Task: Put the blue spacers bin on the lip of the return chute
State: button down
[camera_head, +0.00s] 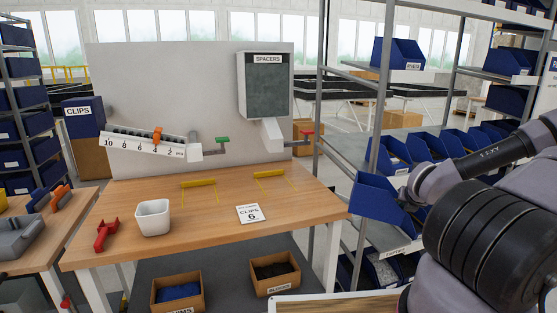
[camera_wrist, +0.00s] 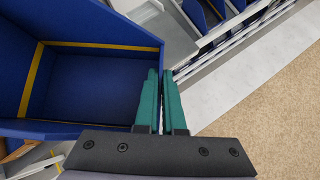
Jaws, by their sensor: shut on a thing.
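A blue open bin (camera_head: 378,202) hangs from my gripper (camera_wrist: 158,105) at the right, beside the shelf rack; it looks tilted in the head view. In the wrist view the bin (camera_wrist: 95,88) is empty inside, with yellow strips, and my green fingers are shut on its right-hand wall. I cannot read a label on it. A hopper marked SPACERS (camera_head: 265,85) hangs on the panel, with a spout and a red lever below. I cannot tell for sure which part is the return chute or its lip.
The wooden bench (camera_head: 310,205) carries a white cup (camera_head: 153,218), a red tool (camera_head: 106,234), yellow bars and a CLIPS 6 card (camera_head: 249,213). A numbered sloping ramp (camera_head: 140,145) is on the panel. Rack posts (camera_head: 383,90) and shelved blue bins stand close to the held bin.

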jog(key=w+a+r+n+y, duration=0.1)
jog(key=w+a+r, duration=0.2)
jog(key=a, duration=0.5)
jog(key=w+a+r+n+y, duration=0.1)
jog(key=w+a+r, duration=0.3)
jog(key=a, duration=0.4)
jog(key=shift+w+r+n, duration=0.15)
jog(key=shift+w+n, duration=0.2)
jog(key=shift+n, duration=0.05)
